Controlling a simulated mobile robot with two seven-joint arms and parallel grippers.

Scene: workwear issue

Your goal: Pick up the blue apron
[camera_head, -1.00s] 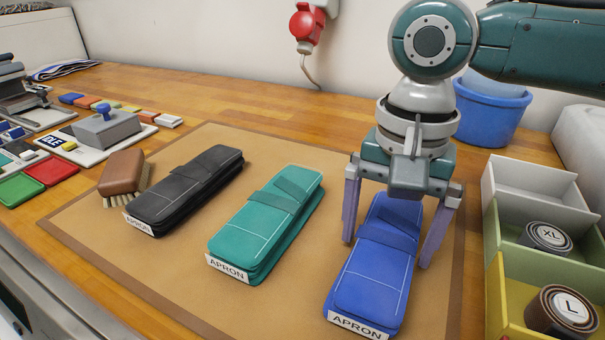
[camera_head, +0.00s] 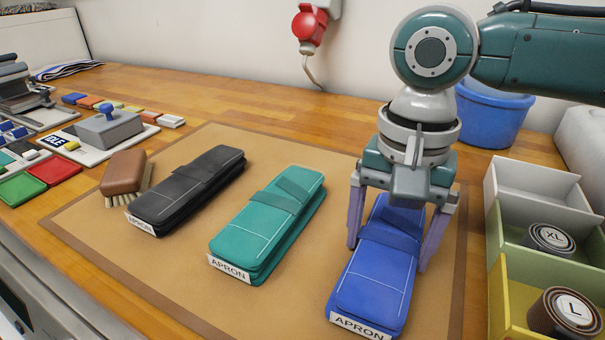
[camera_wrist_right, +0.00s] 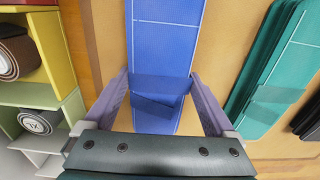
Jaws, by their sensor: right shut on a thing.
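The blue apron (camera_head: 372,284) is a folded bundle with a band and a white APRON label, lying on the brown mat (camera_head: 300,290) at the right. My right gripper (camera_head: 387,258) straddles it from above near its band, with one finger on each side, shut on it. In the right wrist view the blue apron (camera_wrist_right: 163,60) runs between the two fingers of the right gripper (camera_wrist_right: 160,85). The apron appears to rest on the mat still. My left gripper is not in view.
A teal apron (camera_head: 262,232) and a black apron (camera_head: 185,190) lie to the left, with a brush (camera_head: 125,172) beside the black one. Close on the right stand open boxes (camera_head: 520,262) holding rolls marked XL and L. A blue bucket (camera_head: 490,112) stands behind.

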